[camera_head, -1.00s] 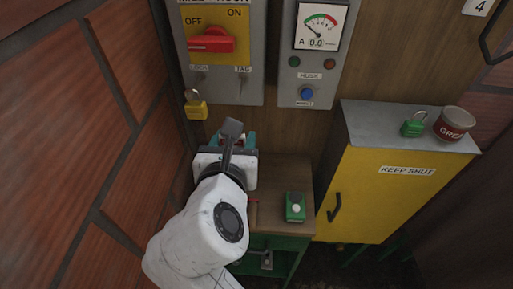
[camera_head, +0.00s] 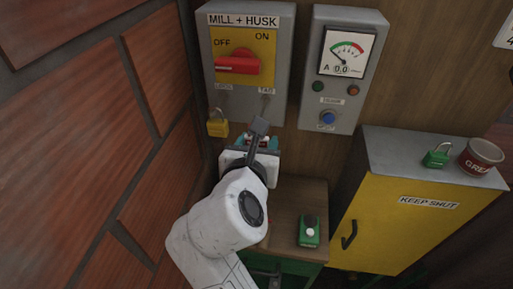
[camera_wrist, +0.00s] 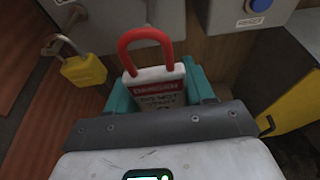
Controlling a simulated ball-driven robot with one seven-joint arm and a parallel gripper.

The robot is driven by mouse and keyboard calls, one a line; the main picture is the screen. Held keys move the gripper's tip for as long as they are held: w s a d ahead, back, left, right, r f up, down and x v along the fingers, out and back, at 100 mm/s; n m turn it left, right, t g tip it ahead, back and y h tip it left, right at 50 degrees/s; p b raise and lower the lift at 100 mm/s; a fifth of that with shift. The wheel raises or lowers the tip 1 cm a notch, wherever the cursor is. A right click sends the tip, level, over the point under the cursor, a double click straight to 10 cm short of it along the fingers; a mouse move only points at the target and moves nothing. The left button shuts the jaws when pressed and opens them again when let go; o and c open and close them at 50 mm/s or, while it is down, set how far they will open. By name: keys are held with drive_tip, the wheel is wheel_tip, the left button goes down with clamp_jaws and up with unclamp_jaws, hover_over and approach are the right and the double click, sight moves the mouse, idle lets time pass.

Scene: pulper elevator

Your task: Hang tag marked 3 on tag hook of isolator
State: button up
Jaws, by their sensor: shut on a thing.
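The isolator (camera_head: 247,75) is a grey box marked MILL + HUSK with its red handle (camera_head: 237,65) at OFF. Its tag hook (camera_head: 266,104) is under the TAG label. A yellow padlock (camera_head: 217,123) hangs below the LOCK label; it also shows in the wrist view (camera_wrist: 84,70). My gripper (camera_head: 260,143) is below the tag hook. In the wrist view, its teal fingers (camera_wrist: 160,92) are shut on a white tag (camera_wrist: 158,78) with a red DANGER band and a red loop. The loop points up, apart from the hook. I cannot read a number on the tag.
A meter box (camera_head: 341,75) stands right of the isolator. Below are a wooden top (camera_head: 290,200) with a green box (camera_head: 309,232) on it and a yellow cabinet (camera_head: 395,225) bearing a green padlock (camera_head: 437,155) and a tin (camera_head: 480,157). A brick wall (camera_head: 90,130) closes the left.

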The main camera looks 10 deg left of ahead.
drive_tip(key=shift+b+x, duration=1)
drive_tip(key=shift+x, duration=1.5)
drive_tip(key=shift+w+r, duration=0.1)
drive_tip(key=o, duration=1.1)
